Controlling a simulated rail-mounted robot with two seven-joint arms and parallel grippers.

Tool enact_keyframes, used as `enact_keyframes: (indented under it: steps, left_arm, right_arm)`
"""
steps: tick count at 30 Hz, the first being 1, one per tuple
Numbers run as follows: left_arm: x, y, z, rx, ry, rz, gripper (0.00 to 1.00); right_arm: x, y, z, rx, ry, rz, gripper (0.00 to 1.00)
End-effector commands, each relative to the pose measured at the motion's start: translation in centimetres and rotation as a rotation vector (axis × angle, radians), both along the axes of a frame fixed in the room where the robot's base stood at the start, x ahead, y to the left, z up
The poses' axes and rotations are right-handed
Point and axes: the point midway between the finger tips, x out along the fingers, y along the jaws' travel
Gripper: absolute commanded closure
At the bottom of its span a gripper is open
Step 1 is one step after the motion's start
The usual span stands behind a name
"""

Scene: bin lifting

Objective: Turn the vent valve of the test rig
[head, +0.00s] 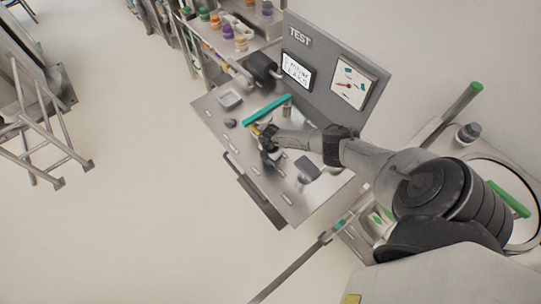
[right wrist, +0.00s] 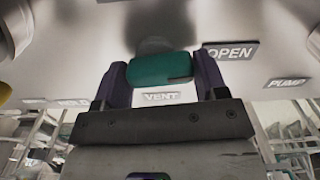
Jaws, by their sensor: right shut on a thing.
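The test rig (head: 225,125) is a grey metal bench with an upright panel marked TEST. In the right wrist view, the teal vent valve handle (right wrist: 160,68) sits between the two fingers of my right gripper (right wrist: 160,75), which is shut on it. A VENT label (right wrist: 162,97) shows just below the handle, and an OPEN plate (right wrist: 231,51) is to its right. In the head view my right gripper (head: 267,145) is low over the bench, and its fingertips are hard to make out. My left gripper is not in view.
A long teal bar (head: 265,109) lies across the bench beyond my right gripper. A shelf with coloured-capped bottles (head: 228,31) stands behind.

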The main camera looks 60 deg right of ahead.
Motion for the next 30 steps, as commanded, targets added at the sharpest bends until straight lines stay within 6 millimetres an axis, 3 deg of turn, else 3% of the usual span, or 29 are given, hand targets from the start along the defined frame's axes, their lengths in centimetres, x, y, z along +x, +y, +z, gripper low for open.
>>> enact_keyframes:
  steps: [10, 26, 27, 30]
  left_arm:
    - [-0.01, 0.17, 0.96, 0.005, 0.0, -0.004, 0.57]
    - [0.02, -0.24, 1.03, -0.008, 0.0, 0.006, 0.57]
    - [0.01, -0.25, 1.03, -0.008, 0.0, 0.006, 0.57]
    - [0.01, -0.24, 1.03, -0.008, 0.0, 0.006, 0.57]
  right_arm:
    - [0.11, 0.04, 0.17, 0.001, 0.0, -0.11, 0.58]
    - [0.12, 0.06, 0.11, 0.001, -0.001, -0.127, 0.58]
    - [0.12, 0.05, 0.11, 0.001, -0.001, -0.127, 0.3]
    - [0.1, 0.05, 0.09, 0.001, -0.001, -0.126, 0.21]
